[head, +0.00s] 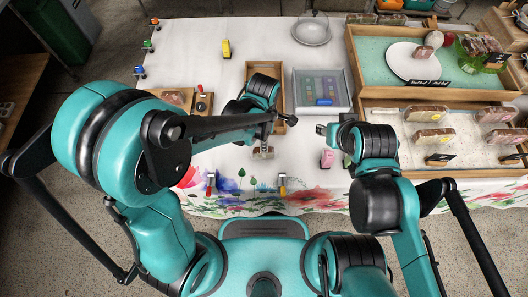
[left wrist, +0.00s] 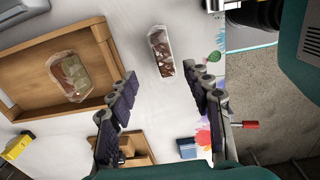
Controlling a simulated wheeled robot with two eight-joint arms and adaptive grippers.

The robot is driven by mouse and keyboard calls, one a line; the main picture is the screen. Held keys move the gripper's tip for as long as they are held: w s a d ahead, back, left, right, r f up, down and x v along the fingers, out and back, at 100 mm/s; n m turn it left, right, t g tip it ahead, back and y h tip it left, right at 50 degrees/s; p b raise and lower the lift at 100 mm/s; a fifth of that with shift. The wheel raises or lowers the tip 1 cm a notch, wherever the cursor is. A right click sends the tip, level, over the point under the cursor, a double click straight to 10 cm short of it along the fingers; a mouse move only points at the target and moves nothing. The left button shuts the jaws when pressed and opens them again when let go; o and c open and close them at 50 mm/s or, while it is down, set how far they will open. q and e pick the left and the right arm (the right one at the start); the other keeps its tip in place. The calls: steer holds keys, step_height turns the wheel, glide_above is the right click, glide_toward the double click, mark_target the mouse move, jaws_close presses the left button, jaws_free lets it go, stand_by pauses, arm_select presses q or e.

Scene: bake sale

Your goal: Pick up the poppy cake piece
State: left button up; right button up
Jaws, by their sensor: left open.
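A clear-wrapped cake piece with a dark brown and pale pattern, which looks like the poppy cake piece (left wrist: 161,54), lies on the white tablecloth. In the head view it is small (head: 263,153), in front of the wooden tray and partly hidden by my arm. My left gripper (left wrist: 163,78) is open and empty. Its fingers stand on either side in the left wrist view, with the piece between and just beyond the tips, apart from both. My right gripper (head: 322,130) is to the right of the piece; its jaws are too small to read.
The wooden tray (left wrist: 28,54) beside the piece holds another wrapped piece (left wrist: 70,78), paler. A grey bin (head: 347,92) and a display crate (head: 375,162) of cake pieces stand to the right. A pink object (head: 327,158) and the table's front edge are near.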

arm_select(q)
steer(key=shift+s+d+f+n, duration=0.1)
steer(key=shift+d+f+n, duration=0.2)
steer(key=shift+f, duration=0.55)
steer(key=f+b, duration=0.1)
steer(key=f, duration=0.1)
steer(key=f+b, duration=0.1)
steer(key=f, duration=0.1)
steer(key=a+f+b, duration=0.1)
steer(key=f+b, duration=0.1)
steer(key=f, duration=0.1)
steer(key=shift+f, duration=0.1)
steer(key=shift+s, duration=0.1)
steer(key=shift+c, duration=0.9)
steer(key=c, duration=0.6)
